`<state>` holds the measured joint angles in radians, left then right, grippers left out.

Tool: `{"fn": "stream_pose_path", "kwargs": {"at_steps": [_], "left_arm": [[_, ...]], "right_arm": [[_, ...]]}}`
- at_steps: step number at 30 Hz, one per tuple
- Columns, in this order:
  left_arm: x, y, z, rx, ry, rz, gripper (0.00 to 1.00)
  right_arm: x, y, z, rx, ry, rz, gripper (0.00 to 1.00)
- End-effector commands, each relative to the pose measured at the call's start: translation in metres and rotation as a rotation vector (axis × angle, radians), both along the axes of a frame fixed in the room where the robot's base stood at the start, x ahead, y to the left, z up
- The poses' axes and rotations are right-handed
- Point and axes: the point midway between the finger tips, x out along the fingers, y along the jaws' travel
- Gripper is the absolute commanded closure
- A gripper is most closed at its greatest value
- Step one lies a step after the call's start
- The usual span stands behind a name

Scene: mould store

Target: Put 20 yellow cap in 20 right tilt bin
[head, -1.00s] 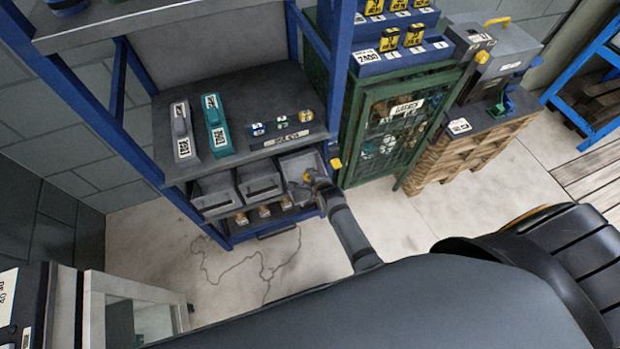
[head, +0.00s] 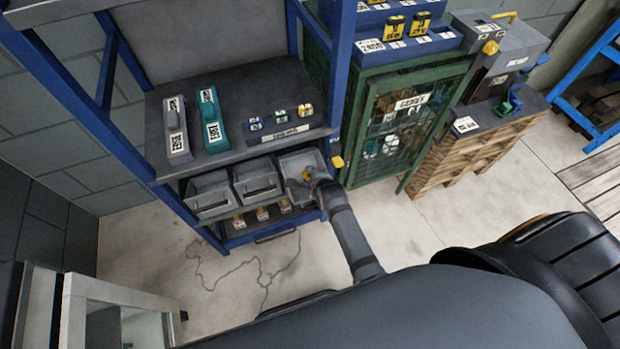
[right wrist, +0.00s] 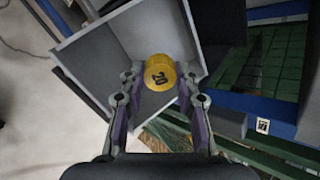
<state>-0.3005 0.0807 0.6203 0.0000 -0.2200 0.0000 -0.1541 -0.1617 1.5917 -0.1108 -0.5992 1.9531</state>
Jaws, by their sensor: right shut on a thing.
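My right gripper (head: 309,175) is shut on the yellow cap (head: 306,173), at the mouth of the right tilt bin (head: 290,162). The bin is tipped open and stands at the right end of a row in the blue rack. In the right wrist view, the cap (right wrist: 160,72) is marked 20 and sits between the fingertips (right wrist: 158,82). The grey bin interior (right wrist: 110,52) lies behind and around it, looking empty where visible. Whether the cap touches the bin floor cannot be told. My left gripper is not in view.
Two more grey bins, the left (head: 209,193) and the middle (head: 256,178), stand beside it. The shelf above holds grey (head: 177,130) and teal (head: 212,122) tools and small marked pieces. The rack's blue post and a green mesh cabinet (head: 407,115) stand close on the right.

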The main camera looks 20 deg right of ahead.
Motion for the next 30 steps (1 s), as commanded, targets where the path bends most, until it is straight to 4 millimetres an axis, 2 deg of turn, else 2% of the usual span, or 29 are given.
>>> {"fn": "stream_pose_path", "kwargs": {"at_steps": [30], "left_arm": [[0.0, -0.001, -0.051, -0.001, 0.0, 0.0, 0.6]], "right_arm": [[0.045, 0.001, -0.043, -0.001, 0.0, 0.001, 0.87]]}}
